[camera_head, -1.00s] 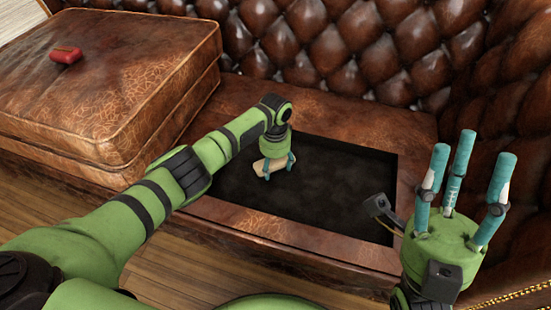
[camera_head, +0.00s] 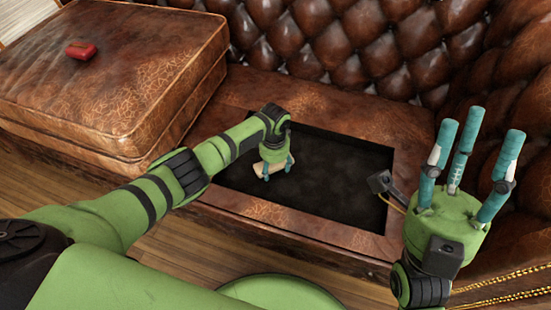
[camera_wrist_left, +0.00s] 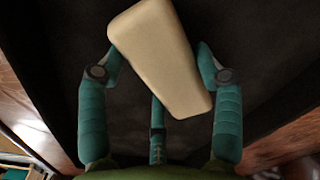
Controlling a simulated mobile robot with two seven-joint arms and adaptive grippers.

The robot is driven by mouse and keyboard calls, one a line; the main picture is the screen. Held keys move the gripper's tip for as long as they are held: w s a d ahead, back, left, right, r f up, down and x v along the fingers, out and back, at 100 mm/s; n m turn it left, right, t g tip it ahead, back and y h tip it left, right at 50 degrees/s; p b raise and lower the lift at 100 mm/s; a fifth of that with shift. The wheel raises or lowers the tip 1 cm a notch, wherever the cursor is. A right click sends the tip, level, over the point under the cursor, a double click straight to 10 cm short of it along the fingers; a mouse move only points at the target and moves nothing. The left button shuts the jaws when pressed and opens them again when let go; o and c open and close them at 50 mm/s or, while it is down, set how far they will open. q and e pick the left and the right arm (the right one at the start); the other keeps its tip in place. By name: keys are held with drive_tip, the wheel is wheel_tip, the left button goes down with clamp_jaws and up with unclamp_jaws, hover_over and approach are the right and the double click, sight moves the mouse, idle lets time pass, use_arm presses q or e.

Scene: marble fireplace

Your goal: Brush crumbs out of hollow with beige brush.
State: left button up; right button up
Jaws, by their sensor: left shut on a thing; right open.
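The beige brush (camera_head: 262,168) is in my left gripper (camera_head: 275,166), over the left part of the dark hollow (camera_head: 335,185) in the brown leather seat. In the left wrist view the brush (camera_wrist_left: 160,55) is a pale, smooth block lying tilted between the teal fingers of my left gripper (camera_wrist_left: 160,85), which are shut on it. I cannot tell whether the brush touches the hollow's floor. No crumbs can be made out on the dark floor. My right gripper (camera_head: 468,160) is open and empty, fingers pointing up, right of the hollow.
A thick brown leather cushion (camera_head: 110,80) lies at the left with a small red object (camera_head: 81,51) on it. The tufted leather backrest (camera_head: 340,40) rises behind the hollow. A raised leather rim (camera_head: 290,222) borders the hollow. The wooden floor (camera_head: 170,245) shows in front.

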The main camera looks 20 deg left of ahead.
sight(268, 188)
use_arm(q)
drive_tip(key=shift+s+a+r+p, duration=0.1)
drive_tip(key=shift+s+p, duration=0.95)
drive_tip(key=shift+p, duration=0.05)
drive_tip(key=shift+s+p, duration=0.3)
drive_tip(key=shift+s+r+p, duration=0.1)
drive_tip(key=shift+s+p, duration=0.75)
drive_tip(key=shift+p, duration=0.4)
drive_tip(key=shift+s+p, duration=0.6)
drive_tip(key=shift+p, duration=0.05)
drive_tip(key=shift+s+a+f, duration=0.1)
drive_tip(key=shift+f, duration=0.15)
